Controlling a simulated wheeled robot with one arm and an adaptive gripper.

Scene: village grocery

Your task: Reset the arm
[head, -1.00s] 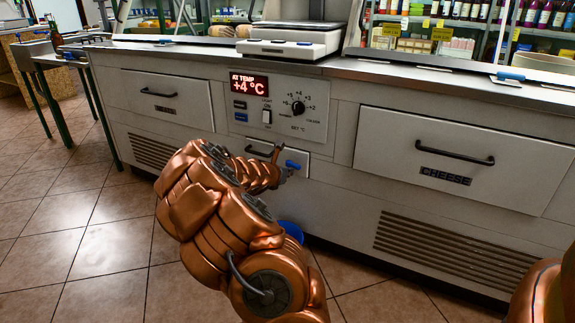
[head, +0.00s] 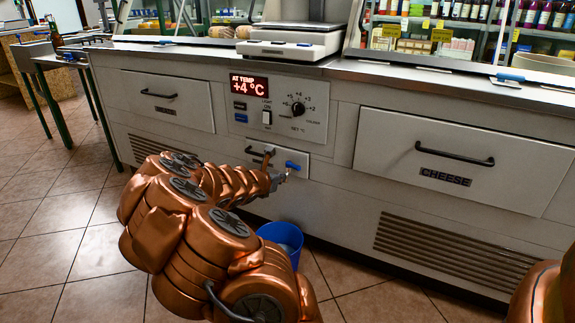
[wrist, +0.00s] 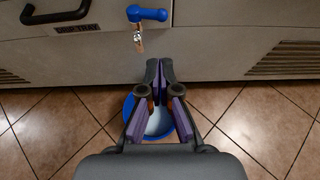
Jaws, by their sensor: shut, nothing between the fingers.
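My gripper (wrist: 158,68) shows in the wrist view with its grey and purple fingers closed together and nothing between them. It is in front of the counter, and in the picture it lies below a blue-handled tap (wrist: 147,14) with a metal spout. A gap shows between the fingertips and the tap. In the head view my bent copper arm reaches toward the tap (head: 292,165), and the gripper is too small and covered to make out clearly there.
A blue bucket (head: 281,238) stands on the tiled floor below the tap; the wrist view shows it beneath my fingers. The drip tray drawer handle (wrist: 56,14) is left of the tap. The counter's cheese drawer (head: 450,160) is to the right. Open floor lies left.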

